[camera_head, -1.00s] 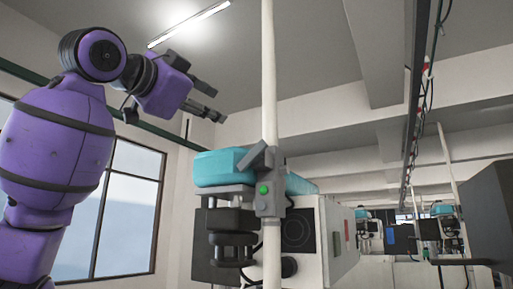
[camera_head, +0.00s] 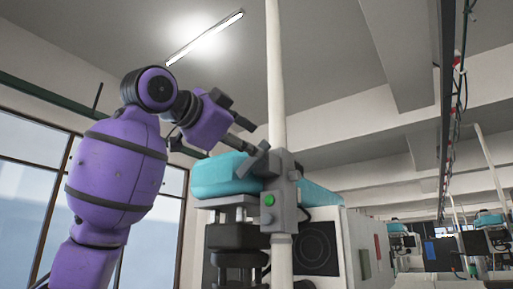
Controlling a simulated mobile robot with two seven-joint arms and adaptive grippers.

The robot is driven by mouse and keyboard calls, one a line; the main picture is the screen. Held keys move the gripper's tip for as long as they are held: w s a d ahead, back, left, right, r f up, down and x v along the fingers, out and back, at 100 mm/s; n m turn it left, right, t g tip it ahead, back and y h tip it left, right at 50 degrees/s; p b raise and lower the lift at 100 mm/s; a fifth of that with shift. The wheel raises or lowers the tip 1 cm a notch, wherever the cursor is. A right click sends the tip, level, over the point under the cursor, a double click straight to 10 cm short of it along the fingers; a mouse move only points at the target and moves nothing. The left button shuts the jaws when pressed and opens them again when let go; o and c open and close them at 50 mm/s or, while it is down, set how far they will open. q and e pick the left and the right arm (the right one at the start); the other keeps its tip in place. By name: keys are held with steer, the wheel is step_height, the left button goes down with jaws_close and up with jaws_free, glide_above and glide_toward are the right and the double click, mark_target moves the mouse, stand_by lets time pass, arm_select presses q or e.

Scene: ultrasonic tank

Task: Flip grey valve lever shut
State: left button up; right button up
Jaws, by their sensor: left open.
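The grey valve lever (camera_head: 259,162) sticks up at a slant to the left from a grey box (camera_head: 284,192) on a white vertical pipe (camera_head: 275,75). The box has a green button (camera_head: 269,200) on its front. My left gripper (camera_head: 247,136) comes in from the left, with its two dark fingers apart and nothing seen between them. It is just above and left of the lever in the picture. Whether a finger touches the lever cannot be told. My right gripper is not in view.
A teal-topped machine (camera_head: 222,175) stands behind the pipe, with a dark stepped part below. A white cabinet with a black round-marked panel (camera_head: 316,247) is to its right. More similar machines stand far right. Windows line the left wall.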

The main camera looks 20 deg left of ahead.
mark_target(256, 161)
arm_select(q)
steer(key=x, duration=0.4)
steer(key=shift+f, duration=0.1)
steer(key=shift+c, duration=0.3)
steer(key=shift+f, duration=0.1)
jaws_close()
